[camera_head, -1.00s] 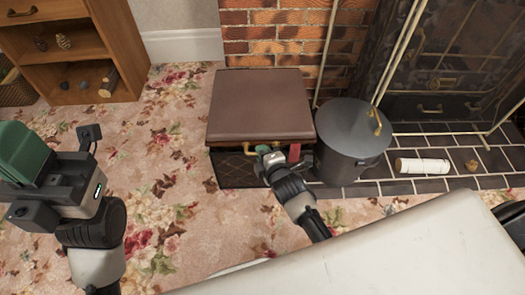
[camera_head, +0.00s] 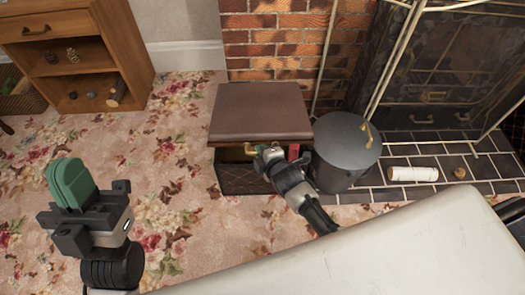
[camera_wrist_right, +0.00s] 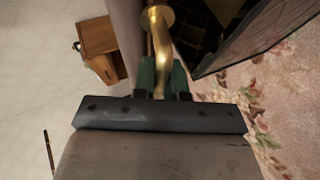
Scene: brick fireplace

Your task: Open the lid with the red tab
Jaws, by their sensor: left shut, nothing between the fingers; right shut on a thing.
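The box (camera_head: 240,181) has a dark lattice front and a brown lid (camera_head: 258,110). The lid's front edge stands a little raised above the box. The red tab (camera_head: 293,152) hangs at the lid's front right, partly hidden by my right gripper. My right gripper (camera_head: 262,151) is shut on the brass handle (camera_head: 249,149) at the lid's front. In the right wrist view, the brass handle (camera_wrist_right: 158,28) runs between the green fingers (camera_wrist_right: 160,75). My left gripper (camera_head: 70,185) is shut and empty, over the carpet at left.
A dark metal bin (camera_head: 343,160) with a brass handle stands close right of the box. A white roll (camera_head: 413,174) lies on the tiled hearth (camera_head: 385,193) farther right. Brick wall (camera_head: 270,45) rises behind. A wooden shelf (camera_head: 75,55) stands back left. Carpet left of the box is clear.

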